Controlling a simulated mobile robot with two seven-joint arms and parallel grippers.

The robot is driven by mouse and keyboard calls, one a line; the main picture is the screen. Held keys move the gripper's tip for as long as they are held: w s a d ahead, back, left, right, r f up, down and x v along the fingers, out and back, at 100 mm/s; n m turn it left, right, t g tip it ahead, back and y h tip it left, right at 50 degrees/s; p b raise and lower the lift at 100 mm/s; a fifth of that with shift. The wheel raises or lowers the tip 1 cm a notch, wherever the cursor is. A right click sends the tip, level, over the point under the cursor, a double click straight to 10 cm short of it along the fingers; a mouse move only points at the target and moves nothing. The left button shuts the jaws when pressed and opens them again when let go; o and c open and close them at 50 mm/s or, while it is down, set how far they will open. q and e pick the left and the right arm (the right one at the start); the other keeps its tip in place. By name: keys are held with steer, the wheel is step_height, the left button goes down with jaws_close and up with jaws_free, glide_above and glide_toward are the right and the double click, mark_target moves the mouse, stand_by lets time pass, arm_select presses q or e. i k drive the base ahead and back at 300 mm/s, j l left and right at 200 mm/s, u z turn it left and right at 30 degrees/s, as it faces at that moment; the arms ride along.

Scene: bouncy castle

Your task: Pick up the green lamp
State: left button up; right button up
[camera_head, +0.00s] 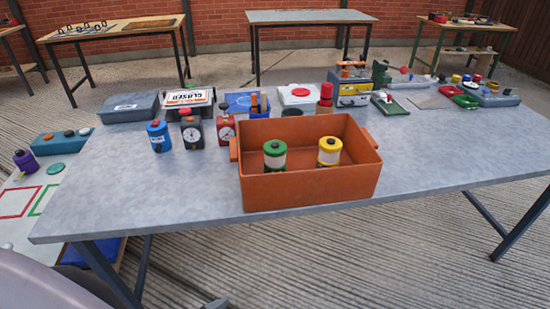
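The green lamp (275,155) stands upright inside an orange crate (310,191) near the front of the grey table (430,150). It has a green body, a pale band and a dark top knob; the crate's front wall hides its lowest part. A similar yellow lamp (329,151) stands to its right in the same crate, with a clear gap between them. Neither of my grippers is in view, so I cannot see their fingers.
A blue canister (158,136) and two gauges with dials (192,133) stand left of the crate. Boxes, a red-topped item (325,97) and a yellow-grey device (352,86) stand behind it. The tabletop right of the crate is clear.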

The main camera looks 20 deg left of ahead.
mark_target(274, 162)
steer(key=i+l+u, duration=0.85)
steer(key=l+u, duration=0.25)
steer(key=k+u, duration=0.2)
steer(key=i+l+z, duration=0.1)
steer(key=i, duration=0.15)
